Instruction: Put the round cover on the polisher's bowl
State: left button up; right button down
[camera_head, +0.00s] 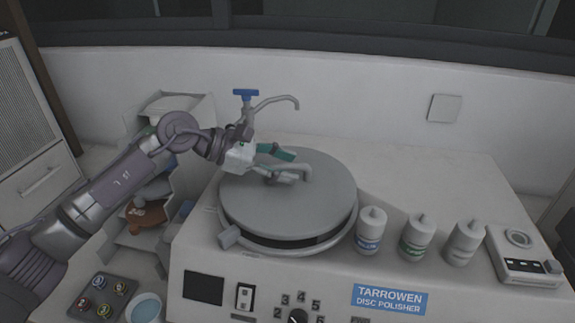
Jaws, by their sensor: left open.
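The round grey cover (325,200) lies over the bowl of the disc polisher (440,215). A dark band shows under the cover's front edge, above the bowl's rim (275,248). I cannot tell whether the cover is fully seated all round. My left gripper (294,166) is open over the cover, its fingers around or beside the grey handle (303,171) near the middle. The fingers hide part of the handle, and I cannot tell whether they touch it. My right gripper is not in view.
A tap with a blue handle (245,93) stands behind the cover. Several bottles (370,229) and a small grey device (525,255) stand to the right. A tray of small round pieces (102,298) and a bowl of bluish liquid (146,308) are at lower left.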

pick_arm(q)
jog(key=v, duration=1.1)
jog(key=shift+a+r, duration=0.1)
jog(key=shift+a, duration=0.05)
